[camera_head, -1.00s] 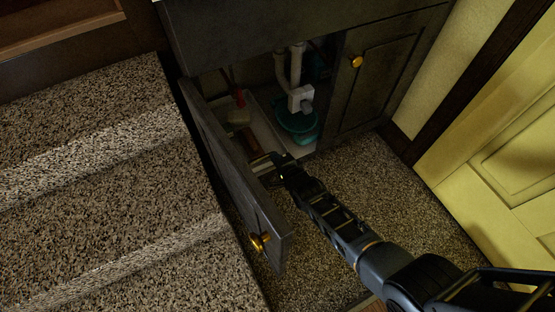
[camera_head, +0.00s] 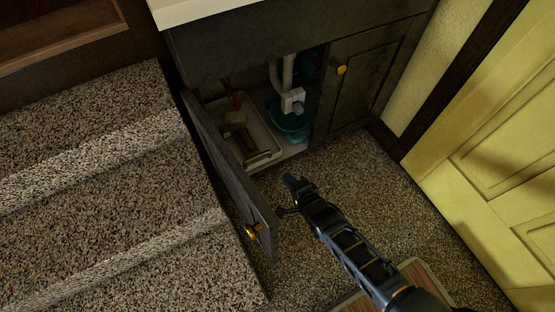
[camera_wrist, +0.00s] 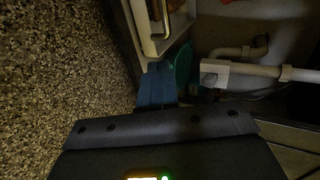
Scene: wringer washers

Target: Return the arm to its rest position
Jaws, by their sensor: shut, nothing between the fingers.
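My gripper (camera_head: 290,194) is in front of the open vanity cabinet, above the speckled floor. In the wrist view its fingers (camera_wrist: 156,86) are together with nothing between them. The left cabinet door (camera_head: 231,169) stands open, with a brass knob (camera_head: 252,231) near its lower end. My gripper is to the right of this door and outside the cabinet. The gap between gripper and door is hard to judge.
Inside the cabinet are a tray (camera_head: 264,140) with tools, a white pipe trap (camera_head: 292,101) and a teal basin (camera_head: 290,122). The right cabinet door (camera_head: 354,100) is shut. Carpeted steps (camera_head: 110,175) rise at left; a yellow door (camera_head: 505,150) stands at right.

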